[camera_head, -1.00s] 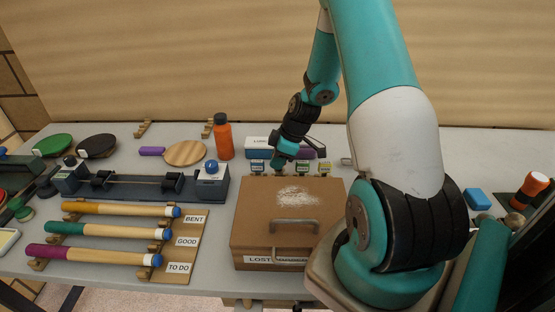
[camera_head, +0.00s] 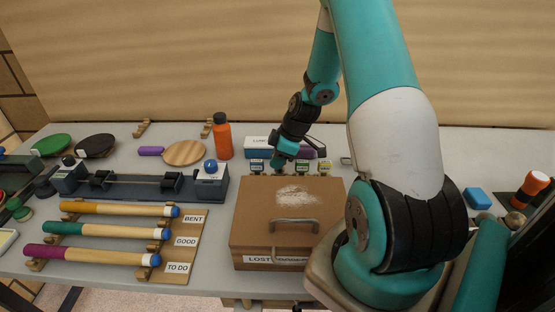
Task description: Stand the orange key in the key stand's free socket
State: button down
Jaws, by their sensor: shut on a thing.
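My gripper (camera_head: 279,161) points down behind the brown box, among a row of small labelled holders that appears to be the key stand (camera_head: 257,167). More of its labels show just right of my gripper. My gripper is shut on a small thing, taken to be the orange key. The key is too small and too covered by the gripper to make out. I cannot tell whether it touches the stand or which socket is free.
The brown lost-property box (camera_head: 250,222) with a grey handle stands in front of the stand. A blue and white box (camera_head: 258,147) and an orange bottle (camera_head: 222,138) stand close behind and left. Several long-handled tools lie on a labelled rack (camera_head: 200,217) at left.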

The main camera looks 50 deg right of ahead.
jog(key=shift+f+b, duration=1.1)
jog(key=shift+f, duration=0.1)
dwell(0.7)
dwell(0.3)
jog(key=c, duration=1)
grip_release()
jog(key=shift+r, duration=0.1)
jog(key=shift+r+p, duration=3.05)
jog(key=shift+r, duration=1.4)
